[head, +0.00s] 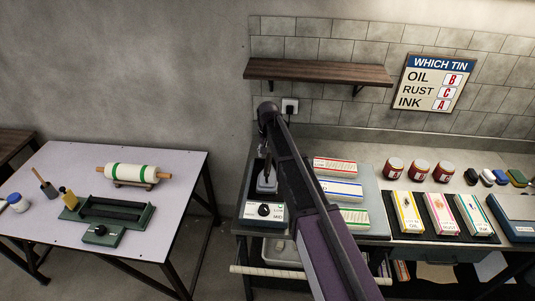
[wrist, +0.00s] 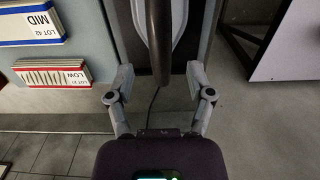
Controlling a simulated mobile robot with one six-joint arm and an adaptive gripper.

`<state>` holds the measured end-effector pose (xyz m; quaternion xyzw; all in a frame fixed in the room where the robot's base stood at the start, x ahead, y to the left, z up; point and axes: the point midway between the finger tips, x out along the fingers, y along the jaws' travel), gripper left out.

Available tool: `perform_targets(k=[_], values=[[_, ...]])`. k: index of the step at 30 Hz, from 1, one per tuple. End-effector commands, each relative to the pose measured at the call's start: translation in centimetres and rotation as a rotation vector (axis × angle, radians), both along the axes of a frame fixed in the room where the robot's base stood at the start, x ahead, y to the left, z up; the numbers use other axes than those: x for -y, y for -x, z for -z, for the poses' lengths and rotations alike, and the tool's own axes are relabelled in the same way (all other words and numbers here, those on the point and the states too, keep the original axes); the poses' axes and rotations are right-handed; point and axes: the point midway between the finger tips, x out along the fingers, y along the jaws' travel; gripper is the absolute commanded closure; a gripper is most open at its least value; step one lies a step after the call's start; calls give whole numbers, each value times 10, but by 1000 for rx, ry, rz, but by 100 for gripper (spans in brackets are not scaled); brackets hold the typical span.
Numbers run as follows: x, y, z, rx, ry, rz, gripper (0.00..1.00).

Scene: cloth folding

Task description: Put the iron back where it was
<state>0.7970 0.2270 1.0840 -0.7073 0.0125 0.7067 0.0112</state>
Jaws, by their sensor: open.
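The iron shows in the wrist view as a dark handle (wrist: 159,40) over a pale grey body. It lies in a dark, narrow rest (wrist: 117,28) at the end of the workbench. My gripper (wrist: 160,82) is open, with one finger on each side of the handle's near end. Both fingers look apart from the handle. In the head view my arm hides much of the iron. The white control box with a black knob (head: 264,213) stands at the front of the rest.
On the workbench, striped card stacks (head: 334,166) lie right of the rest, then red-brown jars (head: 419,168) and several boxes (head: 440,212). A wooden shelf (head: 318,70) juts from the wall above. The left table (head: 60,170) holds a roller (head: 134,172) and a green tray (head: 149,217).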

Motion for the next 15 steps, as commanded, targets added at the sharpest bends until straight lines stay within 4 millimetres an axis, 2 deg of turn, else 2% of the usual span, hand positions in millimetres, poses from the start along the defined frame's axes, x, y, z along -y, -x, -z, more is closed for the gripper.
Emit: perform_targets(k=[1,15], values=[[0,0,-9,0,0,0,32],[0,0,-46,0,0,0,32]])
